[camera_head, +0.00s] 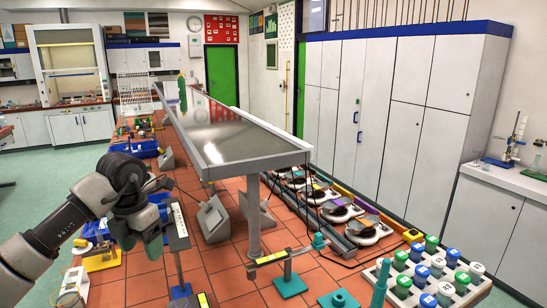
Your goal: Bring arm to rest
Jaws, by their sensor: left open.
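My left arm (50,232) comes in from the lower left. Its gripper (140,236) hangs over the tiled bench with the fingers pointing down. It is open, and I see nothing held between the fingers. The fingers are dark and small here, so their exact gap is hard to make out. A blue bin (98,229) is behind and beside the gripper in the picture, and a grey stand with a label (177,222) is just to its right. I cannot tell whether the gripper touches either. My right gripper is not in view.
A raised glass-topped frame (232,140) stands on a post above the tiled bench (225,283). Balances (340,211) line the right side. A rack of capped bottles (432,272) is at front right, near teal-based stands (290,284). White cabinets (395,115) stand behind.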

